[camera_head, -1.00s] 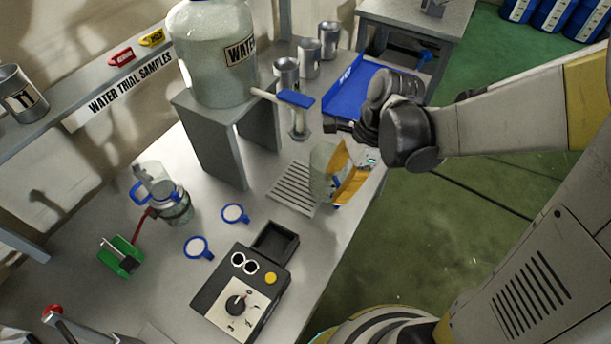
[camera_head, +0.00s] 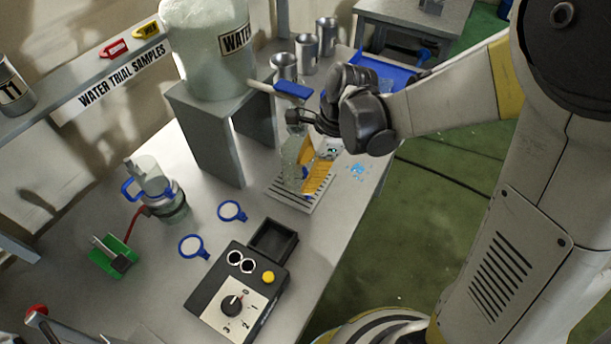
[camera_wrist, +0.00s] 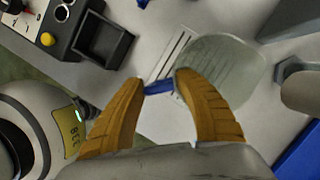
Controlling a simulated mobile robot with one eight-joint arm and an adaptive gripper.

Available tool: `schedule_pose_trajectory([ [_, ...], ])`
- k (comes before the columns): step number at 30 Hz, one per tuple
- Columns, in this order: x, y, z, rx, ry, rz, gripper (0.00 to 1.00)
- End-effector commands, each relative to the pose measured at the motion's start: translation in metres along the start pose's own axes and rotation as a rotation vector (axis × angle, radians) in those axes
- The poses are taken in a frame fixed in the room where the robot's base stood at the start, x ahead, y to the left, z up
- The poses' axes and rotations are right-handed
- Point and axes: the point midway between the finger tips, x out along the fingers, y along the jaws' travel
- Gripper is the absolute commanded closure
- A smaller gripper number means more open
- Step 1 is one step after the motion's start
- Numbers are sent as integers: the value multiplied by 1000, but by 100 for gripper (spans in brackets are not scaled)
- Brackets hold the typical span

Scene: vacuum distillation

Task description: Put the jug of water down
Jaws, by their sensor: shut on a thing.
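The jug (camera_head: 291,165) is a clear, greenish beaker-like vessel. It is at the slotted drain plate (camera_head: 302,192), below the dispenser tap; I cannot tell whether it touches the plate. My gripper (camera_head: 309,181), with yellow fingers, comes from the right and is shut on the jug's blue handle. In the wrist view the jug (camera_wrist: 222,66) lies beyond the right finger, with its handle (camera_wrist: 160,87) between the fingertips of my gripper (camera_wrist: 158,84). The fingers hide part of the jug in the head view.
The large water container (camera_head: 212,50) stands on a grey stand (camera_head: 205,135) behind. Several metal cups (camera_head: 305,55) are at the back. A black control box (camera_head: 238,290) and two blue-rimmed discs (camera_head: 231,211) sit in front.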

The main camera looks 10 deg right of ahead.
Motion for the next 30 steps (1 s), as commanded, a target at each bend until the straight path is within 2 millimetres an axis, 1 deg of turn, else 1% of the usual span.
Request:
schedule_pose_trajectory([
  [1, 3, 0, -1, 0, 0, 0, 100],
  [2, 3, 0, -1, 0, 0, 0, 56],
  [3, 2, 0, -1, 0, 0, 0, 44],
  [4, 2, 0, -1, 0, 0, 0, 39],
  [13, 1, 0, 0, 0, 0, 0, 39],
  [16, -6, 0, 1, 0, 0, 0, 39],
  [20, -30, 0, 1, 0, 0, -1, 39],
  [24, -64, 0, 1, 2, 0, -1, 39],
  [27, -86, 0, 1, 2, 0, -1, 39],
  [30, -103, 0, 1, 1, 0, 0, 39],
])
